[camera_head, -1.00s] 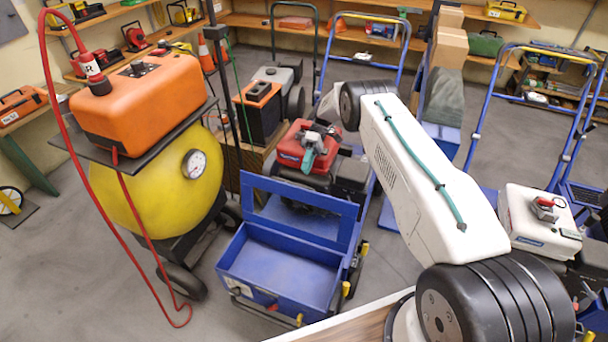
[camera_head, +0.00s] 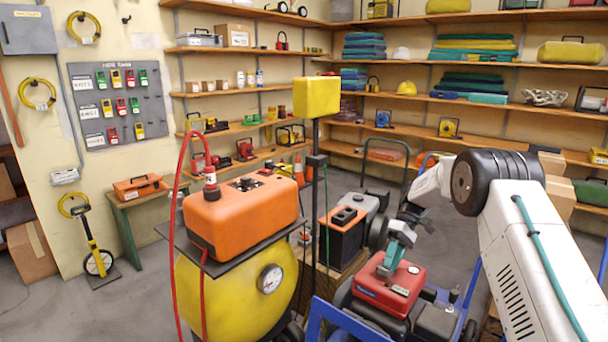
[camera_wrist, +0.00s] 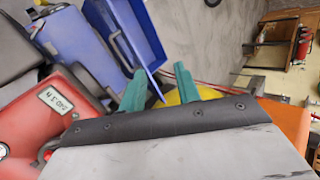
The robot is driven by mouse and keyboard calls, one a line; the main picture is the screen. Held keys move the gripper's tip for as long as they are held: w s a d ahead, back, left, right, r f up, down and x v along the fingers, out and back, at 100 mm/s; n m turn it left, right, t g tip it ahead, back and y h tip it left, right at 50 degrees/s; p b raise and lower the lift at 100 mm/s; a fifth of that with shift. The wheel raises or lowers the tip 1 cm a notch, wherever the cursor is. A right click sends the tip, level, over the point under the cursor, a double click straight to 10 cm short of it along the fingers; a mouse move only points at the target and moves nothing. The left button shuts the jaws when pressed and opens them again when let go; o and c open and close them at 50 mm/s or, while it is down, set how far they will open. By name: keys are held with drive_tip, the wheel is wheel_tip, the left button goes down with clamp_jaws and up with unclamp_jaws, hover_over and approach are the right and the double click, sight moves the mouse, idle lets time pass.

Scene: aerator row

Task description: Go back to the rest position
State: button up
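My white arm comes in from the right in the head view. My gripper (camera_head: 389,262) points down above the red engine unit (camera_head: 392,290) of a walk-behind machine, and I cannot tell from that view if it touches. In the wrist view, my gripper (camera_wrist: 160,72) shows two teal fingers spread apart with nothing between them. The red engine unit (camera_wrist: 50,118) with a white label fills the left of the wrist view.
A yellow tank (camera_head: 255,288) with a gauge carries an orange box (camera_head: 240,215) left of the arm. A black post with a yellow box (camera_head: 316,97) stands behind. The blue cart (camera_wrist: 85,50) is beside the gripper. Shelves (camera_head: 260,45) line the walls.

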drive_tip(key=s+a+r+m+t+h, duration=0.1)
drive_tip(key=s+r+m+t+h, duration=0.1)
drive_tip(key=s+r, duration=0.85)
drive_tip(key=s+r+m+t+h, duration=0.1)
drive_tip(key=s+r+m+t, duration=0.1)
drive_tip(key=s+r, duration=0.9)
drive_tip(key=s+d+r+m+t+h, duration=0.1)
drive_tip(key=s+m+t, duration=0.3)
drive_tip(key=s, duration=2)
drive_tip(key=shift+s+r+h, duration=0.15)
drive_tip(key=shift+r+h, duration=0.05)
drive_tip(key=shift+h, duration=0.6)
